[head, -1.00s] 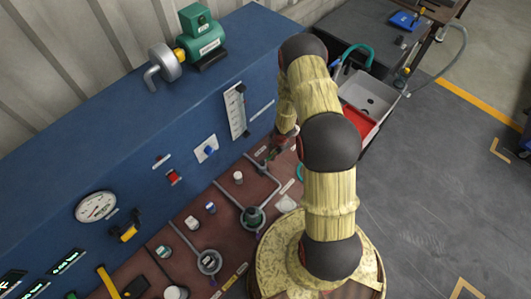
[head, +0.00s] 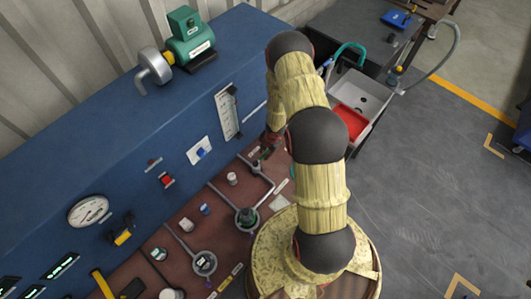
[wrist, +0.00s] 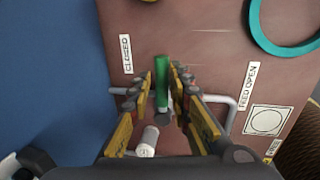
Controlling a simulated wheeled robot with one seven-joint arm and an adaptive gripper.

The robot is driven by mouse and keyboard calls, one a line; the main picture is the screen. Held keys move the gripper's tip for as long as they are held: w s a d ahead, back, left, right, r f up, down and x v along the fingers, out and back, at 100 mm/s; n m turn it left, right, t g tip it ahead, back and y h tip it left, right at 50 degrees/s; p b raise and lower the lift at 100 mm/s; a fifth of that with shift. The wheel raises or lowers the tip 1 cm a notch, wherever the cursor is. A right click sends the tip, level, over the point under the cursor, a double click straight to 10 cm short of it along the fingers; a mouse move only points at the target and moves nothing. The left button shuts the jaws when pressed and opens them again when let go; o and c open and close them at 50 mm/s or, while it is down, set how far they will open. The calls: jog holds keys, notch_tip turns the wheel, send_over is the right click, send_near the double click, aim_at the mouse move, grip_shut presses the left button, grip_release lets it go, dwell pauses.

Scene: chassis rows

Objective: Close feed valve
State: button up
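The feed valve's green handle (wrist: 161,78) shows in the wrist view, standing upright in the picture on the red-brown panel. A "CLOSED" label (wrist: 126,54) is to its left and a "FEED OPEN" label (wrist: 248,86) to its right. My gripper (wrist: 162,82) is open, with one finger on each side of the handle. A narrow gap shows beside the handle, and I cannot tell whether either finger touches it. The lower part of the valve is partly hidden between the fingers. In the head view my arm hides most of this spot.
Grey pipes (wrist: 222,100) and a white knob (wrist: 148,141) are close by on the panel. A teal ring (wrist: 260,34) is at the upper right. The blue upright wall (head: 130,130) stands behind the panel. A sink (head: 362,95) is beyond the arm; open floor lies right.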

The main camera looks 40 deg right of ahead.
jog(key=shift+o, duration=1.3)
notch_tip(320, 180, up, 12)
jog(key=s, duration=0.2)
jog(key=shift+s+d+f, duration=0.15)
jog(key=shift+s+d, duration=0.05)
jog(key=shift+d, duration=0.05)
